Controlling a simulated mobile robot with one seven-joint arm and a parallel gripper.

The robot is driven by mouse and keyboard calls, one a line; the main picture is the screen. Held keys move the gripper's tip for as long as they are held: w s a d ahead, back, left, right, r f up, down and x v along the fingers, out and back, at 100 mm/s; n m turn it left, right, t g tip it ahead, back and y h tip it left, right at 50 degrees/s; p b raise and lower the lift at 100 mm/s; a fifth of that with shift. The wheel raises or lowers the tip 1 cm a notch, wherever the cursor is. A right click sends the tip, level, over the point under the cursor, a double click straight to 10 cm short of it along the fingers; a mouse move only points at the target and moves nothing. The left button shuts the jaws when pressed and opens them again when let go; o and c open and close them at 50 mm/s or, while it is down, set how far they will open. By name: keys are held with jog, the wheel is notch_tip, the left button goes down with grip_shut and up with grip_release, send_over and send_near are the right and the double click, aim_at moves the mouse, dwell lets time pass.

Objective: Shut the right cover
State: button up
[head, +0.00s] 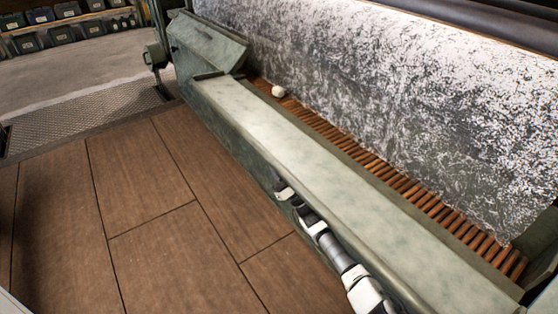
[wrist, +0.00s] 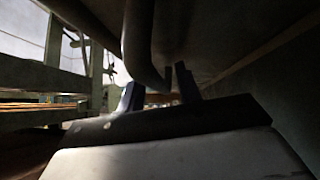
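The long pale-green cover (head: 340,185) lies lengthwise in front of the slatted apron in the head view. A box-like green cover (head: 207,42) stands tilted at its far left end. I cannot tell which part is the right cover. My arm reaches along the front face of the long cover, low down, and its end shows only small there. In the wrist view the two dark fingers of my gripper (wrist: 157,76) stand apart. A dark bent bar (wrist: 137,35) comes down from above and shows between them. I cannot tell whether they touch it.
Brown wooden slats (head: 385,173) run behind the long cover, under a large speckled white sheet (head: 390,80). A small white lump (head: 278,91) lies by the slats. The brown tiled floor (head: 140,215) in front is clear. Dark bins (head: 60,33) stand on shelves far left.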

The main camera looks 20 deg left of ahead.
grip_shut()
